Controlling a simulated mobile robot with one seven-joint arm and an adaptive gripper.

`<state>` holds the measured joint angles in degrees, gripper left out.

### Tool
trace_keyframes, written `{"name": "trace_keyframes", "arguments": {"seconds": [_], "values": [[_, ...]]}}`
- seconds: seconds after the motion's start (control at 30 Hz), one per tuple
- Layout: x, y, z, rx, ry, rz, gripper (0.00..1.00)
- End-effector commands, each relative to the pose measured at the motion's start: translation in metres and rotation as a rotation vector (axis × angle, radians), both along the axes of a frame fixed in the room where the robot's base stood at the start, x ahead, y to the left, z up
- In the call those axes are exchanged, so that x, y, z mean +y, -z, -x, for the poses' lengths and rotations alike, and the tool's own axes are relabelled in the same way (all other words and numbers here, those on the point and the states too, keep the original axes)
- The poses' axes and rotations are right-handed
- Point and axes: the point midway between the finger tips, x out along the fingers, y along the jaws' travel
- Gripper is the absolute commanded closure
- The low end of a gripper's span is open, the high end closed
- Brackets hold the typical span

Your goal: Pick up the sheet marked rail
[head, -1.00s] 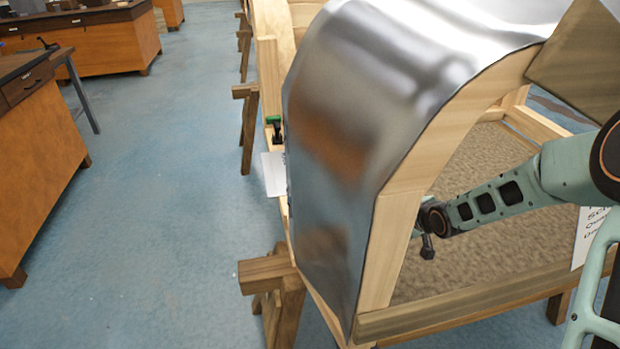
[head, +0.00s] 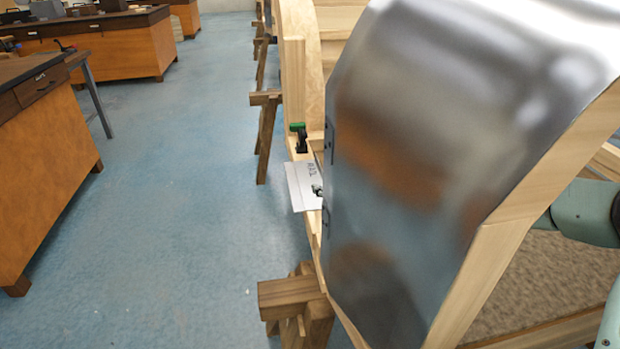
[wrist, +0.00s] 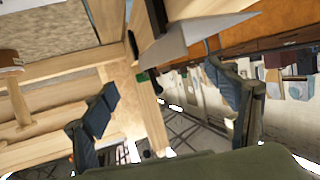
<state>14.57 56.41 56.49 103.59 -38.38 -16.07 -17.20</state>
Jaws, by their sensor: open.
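A white sheet (head: 304,187) with dark lettering, apparently "RAIL", sticks out from the side of the wooden bodyframe in the head view. A small black part lies at its right edge, and the metal panel partly hides that end. In the wrist view a pale flat sheet (wrist: 200,38), likely the same one, lies beyond the fingertips. My gripper (wrist: 163,80) has its two fingers spread wide, with nothing held between them. It appears short of the sheet and not touching it. The head view does not show my gripper.
A curved shiny metal panel (head: 420,170) covers the near bodyframe. A green-topped black clamp (head: 300,137) stands on the frame just behind the sheet. A wooden trestle (head: 292,300) is in front. The blue floor (head: 190,200) is clear on the left, beside orange workbenches (head: 45,180).

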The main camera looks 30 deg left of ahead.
Motion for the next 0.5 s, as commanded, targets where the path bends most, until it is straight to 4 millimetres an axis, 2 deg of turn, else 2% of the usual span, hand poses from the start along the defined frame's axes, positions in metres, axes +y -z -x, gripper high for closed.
{"name": "trace_keyframes", "arguments": {"seconds": [0.3, 0.5], "values": [[0.038, 0.017, -0.018, 0.001, -0.002, -0.001, 0.2], [0.049, 0.02, -0.024, 0.0, -0.001, 0.0, 0.2]]}}
